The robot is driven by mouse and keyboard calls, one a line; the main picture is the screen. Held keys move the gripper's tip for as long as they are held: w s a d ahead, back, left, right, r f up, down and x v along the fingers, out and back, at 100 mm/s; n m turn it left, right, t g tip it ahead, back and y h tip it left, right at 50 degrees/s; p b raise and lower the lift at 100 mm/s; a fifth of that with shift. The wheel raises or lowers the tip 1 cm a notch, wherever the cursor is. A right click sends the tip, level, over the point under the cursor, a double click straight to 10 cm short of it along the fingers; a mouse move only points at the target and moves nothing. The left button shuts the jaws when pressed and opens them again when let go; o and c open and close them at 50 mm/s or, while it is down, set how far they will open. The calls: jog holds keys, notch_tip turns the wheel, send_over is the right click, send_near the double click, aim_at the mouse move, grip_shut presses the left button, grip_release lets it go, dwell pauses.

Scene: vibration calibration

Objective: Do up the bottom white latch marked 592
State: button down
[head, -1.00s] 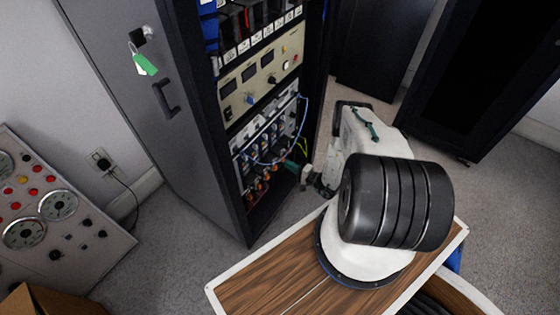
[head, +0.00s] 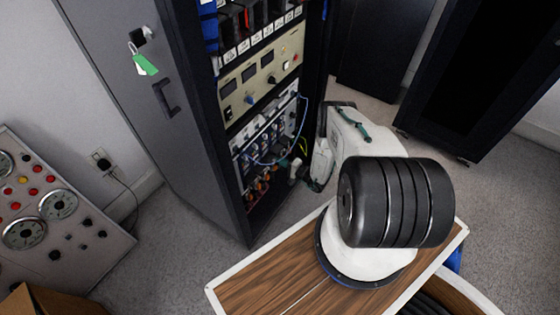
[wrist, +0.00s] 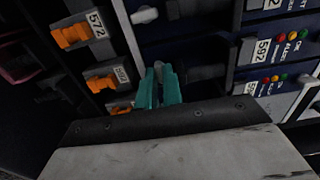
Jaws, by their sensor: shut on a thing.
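In the wrist view my gripper (wrist: 160,90) has its teal fingers close together, shut on a small pale latch (wrist: 158,68). Only the latch's tip shows between the fingertips; the rest is hidden by them. Another white latch (wrist: 145,15) is higher up, apart from the fingers. In the head view the end of my arm (head: 320,165) is at the lower front of the rack, and I cannot make out the held latch there.
Orange switches (wrist: 70,36) with labels stand left of the fingers. Coloured lamps (wrist: 275,79) are to the right. In the head view a blue cable (head: 272,163) loops across the rack front near my arm. The grey cabinet door (head: 165,100) stands open at left.

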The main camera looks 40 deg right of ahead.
jog(key=shift+m, duration=9)
jog(key=c, duration=1.8)
grip_release()
jog(key=shift+v, duration=3.95)
